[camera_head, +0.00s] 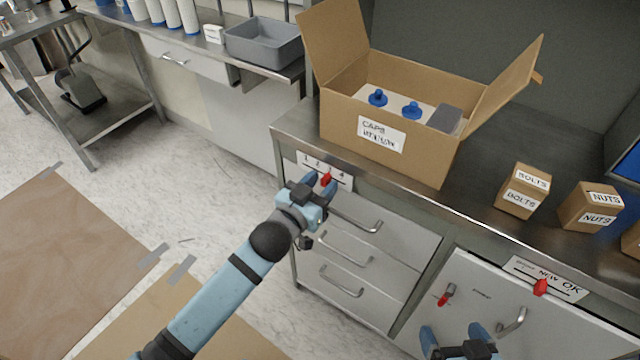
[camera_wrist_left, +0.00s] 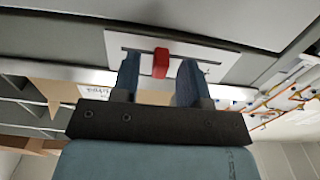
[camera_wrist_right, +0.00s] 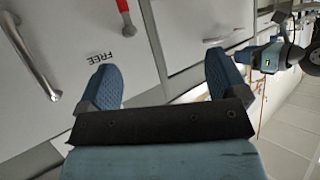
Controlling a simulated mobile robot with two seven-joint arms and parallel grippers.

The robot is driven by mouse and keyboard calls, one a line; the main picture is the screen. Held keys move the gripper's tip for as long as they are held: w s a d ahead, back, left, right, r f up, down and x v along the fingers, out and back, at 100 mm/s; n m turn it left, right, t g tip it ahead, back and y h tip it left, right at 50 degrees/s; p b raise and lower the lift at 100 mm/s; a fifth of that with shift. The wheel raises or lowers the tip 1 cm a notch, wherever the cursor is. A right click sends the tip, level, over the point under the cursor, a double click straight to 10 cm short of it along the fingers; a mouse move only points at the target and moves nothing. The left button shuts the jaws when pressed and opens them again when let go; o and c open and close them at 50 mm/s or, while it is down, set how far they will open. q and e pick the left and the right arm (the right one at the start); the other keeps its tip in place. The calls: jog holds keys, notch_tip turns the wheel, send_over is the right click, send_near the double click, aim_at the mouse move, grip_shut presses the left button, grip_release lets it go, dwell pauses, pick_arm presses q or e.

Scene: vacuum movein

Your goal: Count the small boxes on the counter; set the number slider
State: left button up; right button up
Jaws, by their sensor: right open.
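The number slider is a white plate (camera_head: 340,181) on the counter's front edge, with a red knob (camera_head: 326,179) below printed numbers; the exact number is hard to read. My left gripper (camera_head: 320,184) is at it, its fingers apart on either side of the red knob (camera_wrist_left: 161,63), with gaps visible. Small cardboard boxes stand on the counter: a BOLTS box (camera_head: 521,193), a NUTS box (camera_head: 591,208), and one cut off at the right edge (camera_head: 632,240). My right gripper (camera_head: 453,335) is open and empty before the lower cabinet; its wrist view shows spread fingers (camera_wrist_right: 162,70).
A large open carton (camera_head: 345,105) labelled CAPS holds blue knobs and a grey block on the counter (camera_head: 483,205). A second slider plate with a red knob (camera_head: 540,287) reads OK. A red cabinet latch (camera_head: 444,298) and drawer handles (camera_head: 342,285) stick out.

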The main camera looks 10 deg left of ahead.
pick_arm(q)
jog(key=p+v, duration=0.1)
jog(key=v, duration=1.2)
jog(key=shift+s+p, duration=0.4)
pick_arm(e)
jog(key=shift+d+f, duration=0.1)
jog(key=shift+d, duration=0.1)
pick_arm(q)
jog(key=shift+a, duration=0.1)
pick_arm(e)
jog(key=shift+r, duration=0.3)
pick_arm(q)
jog(key=s+f+n+g+y, duration=0.1)
jog(key=s+f+g+y, duration=0.1)
jog(key=s+f+g, duration=0.45)
jog(key=s+a+r+p, duration=0.1)
jog(key=r+p, duration=0.6)
jog(key=p, duration=0.6)
jog(key=s+a+r+y+p, duration=0.1)
jog(key=s+r+p, duration=0.1)
jog(key=r+p, duration=0.6)
jog(key=p, duration=0.6)
jog(key=shift+s+a+r, duration=0.15)
jog(key=shift+s+a, duration=0.15)
pick_arm(e)
notch_tip(320, 180, up, 17)
jog(key=s+d+h, duration=0.1)
jog(key=d, duration=0.1)
jog(key=shift+s+g, duration=0.35)
jog(key=shift+g, duration=0.05)
